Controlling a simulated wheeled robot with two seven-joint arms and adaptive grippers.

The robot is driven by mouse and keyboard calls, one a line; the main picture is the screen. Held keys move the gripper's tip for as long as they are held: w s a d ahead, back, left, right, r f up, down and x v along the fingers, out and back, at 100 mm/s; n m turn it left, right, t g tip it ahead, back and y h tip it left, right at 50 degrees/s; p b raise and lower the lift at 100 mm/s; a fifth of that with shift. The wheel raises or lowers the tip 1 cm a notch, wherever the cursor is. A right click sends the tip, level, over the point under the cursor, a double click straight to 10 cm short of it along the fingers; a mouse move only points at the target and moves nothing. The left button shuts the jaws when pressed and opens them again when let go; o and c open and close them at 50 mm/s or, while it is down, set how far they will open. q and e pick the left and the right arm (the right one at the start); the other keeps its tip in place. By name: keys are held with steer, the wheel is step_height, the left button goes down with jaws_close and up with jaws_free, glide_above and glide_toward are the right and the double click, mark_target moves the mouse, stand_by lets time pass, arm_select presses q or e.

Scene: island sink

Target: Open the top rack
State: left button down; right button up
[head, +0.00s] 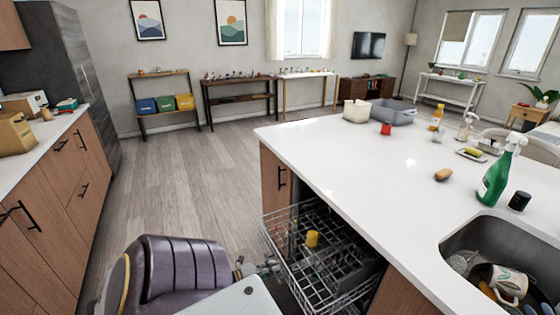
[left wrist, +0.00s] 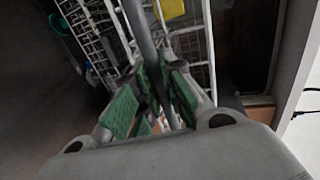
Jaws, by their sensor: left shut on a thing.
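The top rack (head: 300,275) is a white wire basket that sticks out from the dishwasher under the island counter. A yellow cup (head: 313,238) stands in it, and part of it shows at the top of the left wrist view (left wrist: 172,8). My left gripper (head: 266,268) is at the rack's outer left side. In the left wrist view its green-padded fingers (left wrist: 158,88) are shut around a grey bar (left wrist: 141,32) at the rack's edge. The back of the rack is hidden under the counter. My right gripper is not in view.
The white island counter (head: 350,160) overhangs the rack on the right. Wooden cabinets (head: 65,190) line the left. The floor (head: 190,190) between is clear.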

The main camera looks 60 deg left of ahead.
arm_select(q)
steer(key=shift+f+v, duration=0.2)
steer(key=shift+v, duration=0.9)
steer(key=c, duration=1.5)
jaws_free()
steer(key=shift+v, duration=6)
